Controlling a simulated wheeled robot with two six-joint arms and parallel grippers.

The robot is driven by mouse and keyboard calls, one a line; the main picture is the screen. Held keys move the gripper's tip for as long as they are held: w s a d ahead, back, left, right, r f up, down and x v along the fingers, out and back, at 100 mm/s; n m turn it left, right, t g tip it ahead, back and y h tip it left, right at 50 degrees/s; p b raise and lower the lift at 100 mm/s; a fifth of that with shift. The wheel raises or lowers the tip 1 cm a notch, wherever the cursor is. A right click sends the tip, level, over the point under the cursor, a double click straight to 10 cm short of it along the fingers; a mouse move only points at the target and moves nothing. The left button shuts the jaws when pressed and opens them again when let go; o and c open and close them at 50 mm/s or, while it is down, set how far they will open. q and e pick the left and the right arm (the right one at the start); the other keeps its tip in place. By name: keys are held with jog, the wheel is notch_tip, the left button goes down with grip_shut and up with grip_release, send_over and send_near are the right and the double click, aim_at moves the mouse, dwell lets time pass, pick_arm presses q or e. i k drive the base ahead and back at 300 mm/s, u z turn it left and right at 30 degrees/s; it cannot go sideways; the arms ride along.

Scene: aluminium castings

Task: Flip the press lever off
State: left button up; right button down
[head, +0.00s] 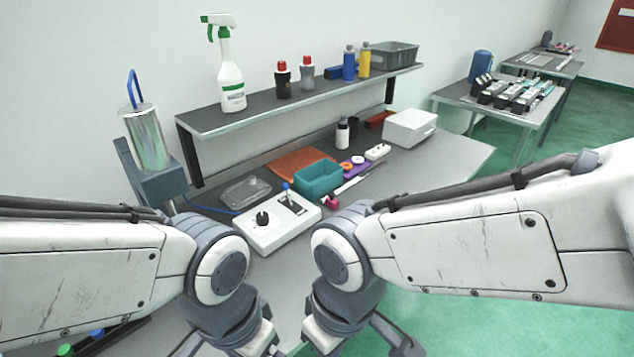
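A white control box (262,236) stands on the grey bench in the middle of the head view. It carries a black rotary knob (262,218) on its left and a small lever with a blue tip (286,188) on its right, in a dark plate. The lever stands roughly upright; I cannot tell its switch position. My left gripper (225,347) and my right gripper (365,347) are at the bottom edge, well in front of the box and apart from it. Both are partly cut off, so their finger opening is unclear.
A teal bin (318,180) and a clear plastic tray (245,191) stand behind the box. A silver cylinder (150,138) with a blue handle is at the left. A shelf (255,118) with a spray bottle (231,80) and other bottles overhangs the back.

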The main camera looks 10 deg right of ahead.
aim_at(284, 185)
jog(key=k, duration=0.65)
jog(key=z, duration=0.2)
jog(key=i, duration=1.65)
jog(key=u, duration=0.7)
